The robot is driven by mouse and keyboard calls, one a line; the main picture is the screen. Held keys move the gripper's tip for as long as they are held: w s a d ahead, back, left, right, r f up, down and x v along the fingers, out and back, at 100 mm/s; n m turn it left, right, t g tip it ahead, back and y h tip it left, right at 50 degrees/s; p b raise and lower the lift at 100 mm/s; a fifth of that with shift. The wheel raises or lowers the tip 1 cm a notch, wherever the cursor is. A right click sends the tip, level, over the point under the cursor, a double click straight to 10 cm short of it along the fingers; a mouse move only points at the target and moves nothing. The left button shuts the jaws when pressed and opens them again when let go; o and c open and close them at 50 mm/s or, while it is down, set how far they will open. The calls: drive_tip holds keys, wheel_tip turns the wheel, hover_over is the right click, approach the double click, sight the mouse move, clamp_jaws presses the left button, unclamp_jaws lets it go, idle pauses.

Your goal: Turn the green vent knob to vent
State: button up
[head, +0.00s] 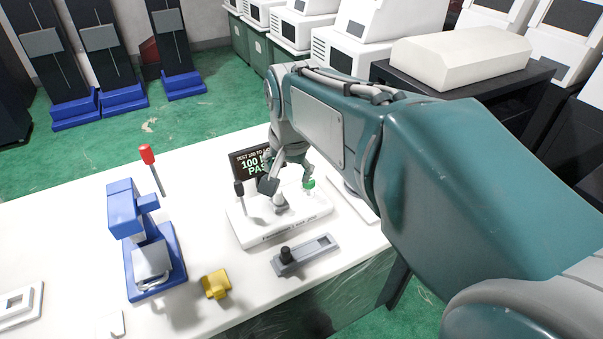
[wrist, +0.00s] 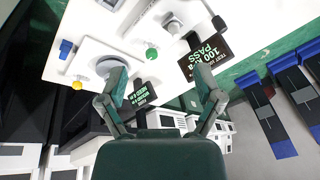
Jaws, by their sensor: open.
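The green vent knob (head: 309,184) sits at the right of a white test fixture (head: 262,236) on the table. It also shows in the wrist view (wrist: 152,54), between and beyond my fingertips. My gripper (head: 287,181) is open over the fixture, its fingers on either side with a gap between them; it also shows in the wrist view (wrist: 160,72). No contact with the knob is visible. A dark display (head: 250,163) behind the fixture reads 100 and PASS; it appears upside down in the wrist view (wrist: 205,57).
A black-tipped lever (head: 240,190) stands at the fixture's left. A grey slide with a black knob (head: 286,253) lies in front. A blue press (head: 135,235) with a red-tipped handle (head: 147,154) and a yellow part (head: 215,284) are to the left. My arm hides the table's right side.

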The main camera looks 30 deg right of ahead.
drive_tip(key=w+d+f+m+g, duration=0.2)
drive_tip(key=w+d+f+m, duration=0.2)
drive_tip(key=w+d+m, duration=0.45)
drive_tip(key=m+g, duration=0.1)
drive_tip(key=m, duration=0.2)
hover_over(309, 183)
drive_tip(key=w, duration=0.1)
wheel_tip(309, 183, down, 7)
drive_tip(key=shift+m+y, duration=0.25)
drive_tip(key=shift+y, duration=0.05)
drive_tip(key=f, duration=1)
drive_tip(key=shift+d+f, duration=0.3)
drive_tip(key=shift+f, duration=0.05)
drive_tip(key=c, duration=1.2)
